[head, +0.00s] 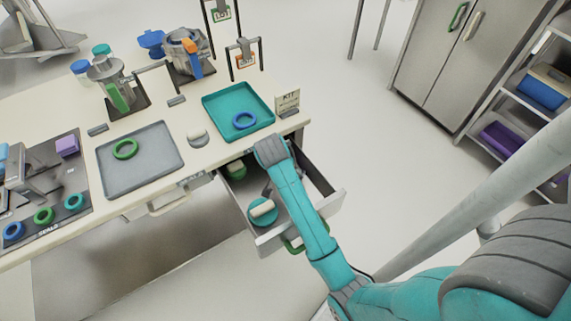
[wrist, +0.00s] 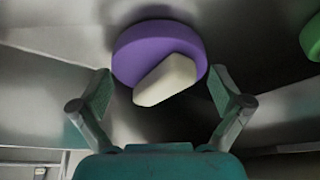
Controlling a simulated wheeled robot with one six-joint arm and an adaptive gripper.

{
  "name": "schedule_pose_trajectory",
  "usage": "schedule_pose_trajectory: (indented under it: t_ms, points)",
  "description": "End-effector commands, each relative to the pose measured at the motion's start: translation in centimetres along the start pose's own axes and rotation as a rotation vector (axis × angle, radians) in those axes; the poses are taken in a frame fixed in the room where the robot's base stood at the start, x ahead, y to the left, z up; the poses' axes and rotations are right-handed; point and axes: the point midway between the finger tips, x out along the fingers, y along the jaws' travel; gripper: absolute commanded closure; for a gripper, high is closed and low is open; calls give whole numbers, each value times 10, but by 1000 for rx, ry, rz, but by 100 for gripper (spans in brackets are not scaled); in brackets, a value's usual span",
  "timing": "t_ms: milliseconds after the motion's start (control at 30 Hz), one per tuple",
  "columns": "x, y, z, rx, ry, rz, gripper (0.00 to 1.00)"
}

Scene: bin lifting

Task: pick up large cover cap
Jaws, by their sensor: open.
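A round purple cap (wrist: 135,52) with a beige grip block (wrist: 165,80) on top lies inside the open metal drawer in the wrist view. My gripper (wrist: 161,80) is open, with one finger on each side of the purple cap's near part and the beige block between them. I cannot tell whether the fingers touch it. In the head view my arm hides the purple cap and most of the gripper. A teal cap with a beige grip (head: 263,213) and a green cap (head: 236,170) also lie in the drawer; a green edge (wrist: 314,38) shows at right in the wrist view.
The open drawer (head: 333,203) has walls close around my gripper. Above it, the table holds a teal tray (head: 216,104) with a blue ring, a grey tray (head: 162,167) with a green ring, and a KIT sign (head: 287,103).

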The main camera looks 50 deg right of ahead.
Motion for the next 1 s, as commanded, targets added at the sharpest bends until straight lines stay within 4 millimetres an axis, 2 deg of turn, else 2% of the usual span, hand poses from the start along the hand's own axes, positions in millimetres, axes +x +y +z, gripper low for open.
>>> schedule_pose_trajectory:
  t_ms: [233,267,433,767,1000]
  points:
    - [1,0,2,1,1,-1,0]
    - [1,0,2,1,1,-1,3]
    - [1,0,2,1,0,-1,45]
    - [1,0,0,1,0,-1,46]
    - [-12,-6,-15,1,3,-4,47]
